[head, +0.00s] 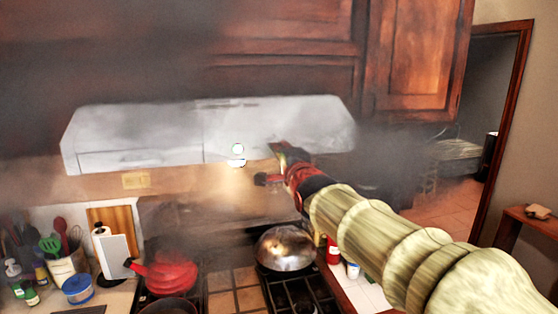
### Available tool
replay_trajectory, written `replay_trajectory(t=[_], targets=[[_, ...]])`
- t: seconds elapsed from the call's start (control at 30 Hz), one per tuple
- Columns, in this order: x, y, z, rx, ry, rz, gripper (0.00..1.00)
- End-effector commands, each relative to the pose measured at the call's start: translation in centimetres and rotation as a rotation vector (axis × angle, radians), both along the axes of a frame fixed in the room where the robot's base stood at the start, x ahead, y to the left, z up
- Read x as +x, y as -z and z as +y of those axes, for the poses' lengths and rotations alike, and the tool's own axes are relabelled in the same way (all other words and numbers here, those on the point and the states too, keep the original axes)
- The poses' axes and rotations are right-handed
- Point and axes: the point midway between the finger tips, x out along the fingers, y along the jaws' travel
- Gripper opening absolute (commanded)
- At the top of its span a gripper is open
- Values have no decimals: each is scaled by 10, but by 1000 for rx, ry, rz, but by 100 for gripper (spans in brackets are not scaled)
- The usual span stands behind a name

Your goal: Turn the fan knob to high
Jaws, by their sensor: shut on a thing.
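The white range hood (130,130) spans the wall under the dark cabinets, partly veiled by smoke or haze. A small bright round spot with a greenish ring (238,148) shows at its lower front edge, with a second white spot just below; I cannot tell whether either is the fan knob. My gripper (268,165) is at the hood's lower edge, just right of these spots, reaching in from the lower right. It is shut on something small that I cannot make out. No fan knob is clearly visible; the gripper may hide it.
Utensils, bottles and a paper towel roll (114,250) crowd the left counter. Haze fills the air around the hood. A doorway (480,130) opens at the right.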

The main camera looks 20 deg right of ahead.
Motion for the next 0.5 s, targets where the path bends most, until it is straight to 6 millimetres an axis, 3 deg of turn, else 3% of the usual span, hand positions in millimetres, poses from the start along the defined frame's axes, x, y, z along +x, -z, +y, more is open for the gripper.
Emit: replay_trajectory(t=[0.5], targets=[[0,2,0,257,0,2,0]])
